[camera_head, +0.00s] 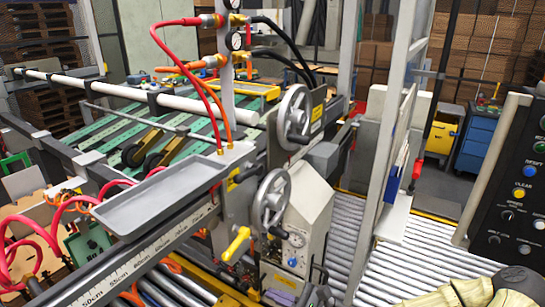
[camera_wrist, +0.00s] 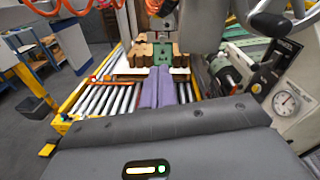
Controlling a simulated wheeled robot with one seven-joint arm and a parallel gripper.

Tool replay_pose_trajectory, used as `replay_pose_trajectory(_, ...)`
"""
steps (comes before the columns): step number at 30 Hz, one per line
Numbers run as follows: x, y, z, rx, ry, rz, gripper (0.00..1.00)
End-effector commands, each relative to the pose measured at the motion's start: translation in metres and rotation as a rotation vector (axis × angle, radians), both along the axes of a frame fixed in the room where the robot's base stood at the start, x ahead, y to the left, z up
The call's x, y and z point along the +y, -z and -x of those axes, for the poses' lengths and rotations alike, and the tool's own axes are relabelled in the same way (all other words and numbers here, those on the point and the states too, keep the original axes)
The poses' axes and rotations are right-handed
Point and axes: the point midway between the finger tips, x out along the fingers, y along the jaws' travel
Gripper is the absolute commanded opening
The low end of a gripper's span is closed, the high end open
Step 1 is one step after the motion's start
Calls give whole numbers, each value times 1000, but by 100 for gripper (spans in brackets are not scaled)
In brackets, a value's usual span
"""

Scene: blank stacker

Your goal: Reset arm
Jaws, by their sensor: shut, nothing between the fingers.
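My gripper (camera_wrist: 160,82) shows in the wrist view as two purple fingers side by side in the middle. The fingers are pressed together with nothing between them. Behind their tips are stacked brown cardboard blanks (camera_wrist: 143,52) and a green piece (camera_wrist: 165,52) at the end of a roller conveyor (camera_wrist: 97,100). I cannot tell the exact gap between the tips and the stack. In the head view the gripper is not visible; a beige part at the bottom right edge looks like my arm.
The head view shows a stacker machine with two grey handwheels (camera_head: 271,200), an empty grey tray (camera_head: 160,196) and red hoses (camera_head: 205,85). A control panel (camera_head: 512,185) stands at the right. Rollers (camera_head: 345,245) run along the lower middle. A blue cabinet (camera_head: 477,140) is behind.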

Motion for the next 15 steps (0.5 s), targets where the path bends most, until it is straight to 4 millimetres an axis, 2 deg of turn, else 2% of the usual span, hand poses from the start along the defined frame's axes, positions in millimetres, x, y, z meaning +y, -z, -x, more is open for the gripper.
replay_pose_trajectory(4, 6, 39, 15, -53, -104, 284, 0)
replay_pose_trajectory(7, 0, 67, 27, -106, -199, 507, 0)
replay_pose_trajectory(12, -25, 98, 42, -207, -378, 851, 0)
replay_pose_trajectory(15, -44, 106, 48, -269, -488, 1031, 0)
